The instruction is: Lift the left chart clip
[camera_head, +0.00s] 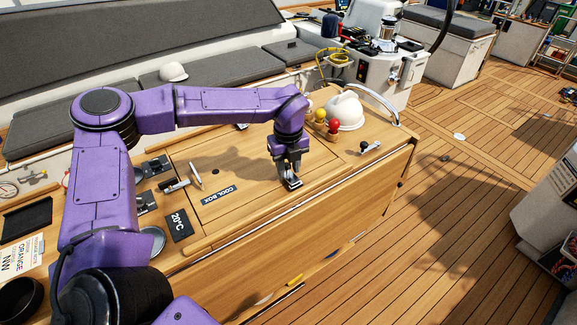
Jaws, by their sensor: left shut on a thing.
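My left arm reaches in from the left over the wooden table (225,168). Its gripper (291,178) points down near the table's front edge, shut on a small dark and silver piece, which looks like the left chart clip (292,184). Most of the clip is hidden between the fingers. I cannot tell whether it touches the wood or is just above it. My right gripper is not in view.
A label reading "COOL BOX" (218,195) and a black "20°C" tag (180,225) lie left of the gripper. A white helmet (345,112), red and yellow balls (333,125) and a black-knobbed metal fitting (370,147) are to the right. Open deck (460,200) lies beyond.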

